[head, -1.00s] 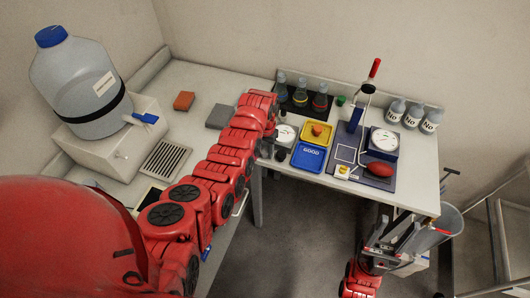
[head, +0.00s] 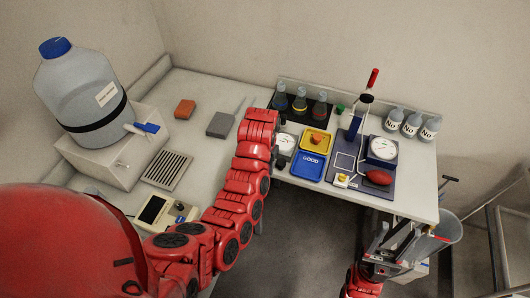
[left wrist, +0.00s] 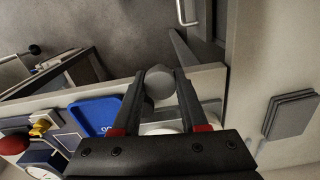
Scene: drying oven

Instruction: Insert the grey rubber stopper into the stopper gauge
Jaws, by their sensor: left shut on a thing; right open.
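My left gripper (left wrist: 160,100) is shut on the grey rubber stopper (left wrist: 160,82), which shows as a rounded grey end between the fingertips in the left wrist view. In the head view my left arm hides most of this gripper and the stopper. A white round dial (head: 286,144) stands just right of my left arm's end; a white round edge also shows beneath the fingers in the left wrist view (left wrist: 163,128). I cannot tell for sure whether it is the stopper gauge. My right gripper (head: 396,232) is open and empty, low near the bench's front right edge.
A blue GOOD tray (head: 308,166) and a yellow tray (head: 326,143) stand right of the dial. Beyond them are a lever stand (head: 354,126), a blue-based dial (head: 382,149) and a red bulb (head: 377,177). Flasks and bottles line the back. A grey block (head: 221,125) lies left.

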